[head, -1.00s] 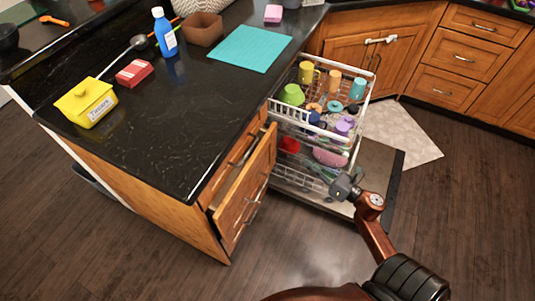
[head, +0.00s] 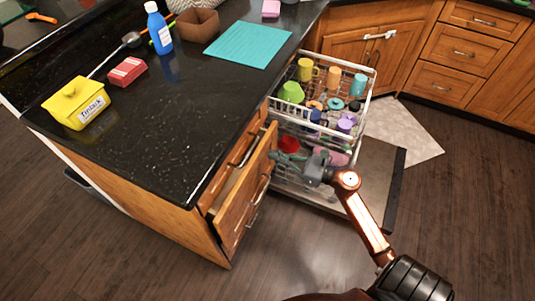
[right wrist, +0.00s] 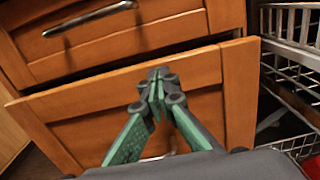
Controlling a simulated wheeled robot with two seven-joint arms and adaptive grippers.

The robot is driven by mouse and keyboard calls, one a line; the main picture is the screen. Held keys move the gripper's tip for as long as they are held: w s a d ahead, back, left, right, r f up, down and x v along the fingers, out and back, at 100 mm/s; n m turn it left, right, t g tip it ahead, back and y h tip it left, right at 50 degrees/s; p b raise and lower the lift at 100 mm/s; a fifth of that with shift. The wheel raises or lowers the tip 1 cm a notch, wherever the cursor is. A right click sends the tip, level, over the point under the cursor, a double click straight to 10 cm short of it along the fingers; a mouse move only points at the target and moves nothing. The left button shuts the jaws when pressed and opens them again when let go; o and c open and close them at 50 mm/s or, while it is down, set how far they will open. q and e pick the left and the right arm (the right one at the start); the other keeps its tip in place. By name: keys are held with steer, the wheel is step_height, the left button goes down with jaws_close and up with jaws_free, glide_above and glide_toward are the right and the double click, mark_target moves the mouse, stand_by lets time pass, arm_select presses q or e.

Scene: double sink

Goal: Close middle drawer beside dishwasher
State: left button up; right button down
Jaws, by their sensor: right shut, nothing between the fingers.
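The pulled-out wooden drawer (head: 243,198) is in the island cabinet beside the open dishwasher, below a drawer front that sits further in. In the right wrist view, its orange-brown front panel (right wrist: 80,108) fills the middle, with a dark gap above it. My right gripper (head: 277,156) is close to the upper far corner of this panel, on the dishwasher side. In the right wrist view, the green-fingered gripper (right wrist: 157,78) is shut and empty, its tips over the panel's upper part. I cannot tell whether they touch it. My left gripper is not in view.
The dishwasher's racks (head: 300,125) are pulled out with colourful dishes, and its door (head: 375,170) is down, just right of the drawer. The upper drawer (right wrist: 130,30) has a metal handle. The black countertop (head: 185,130) overhangs the cabinet. Floor in front is clear.

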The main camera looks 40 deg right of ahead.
mark_target(262, 151)
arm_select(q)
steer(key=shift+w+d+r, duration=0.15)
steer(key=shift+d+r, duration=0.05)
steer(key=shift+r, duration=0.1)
arm_select(e)
steer(key=shift+x, duration=1.05)
steer(key=x, duration=0.4)
steer(key=shift+w+a+b, duration=0.15)
steer(key=shift+w+b, duration=0.2)
steer(key=shift+w, duration=0.05)
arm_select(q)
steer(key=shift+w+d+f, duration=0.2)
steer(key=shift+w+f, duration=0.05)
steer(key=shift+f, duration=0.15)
arm_select(e)
steer(key=shift+w+r, duration=0.1)
steer(key=shift+a, duration=0.1)
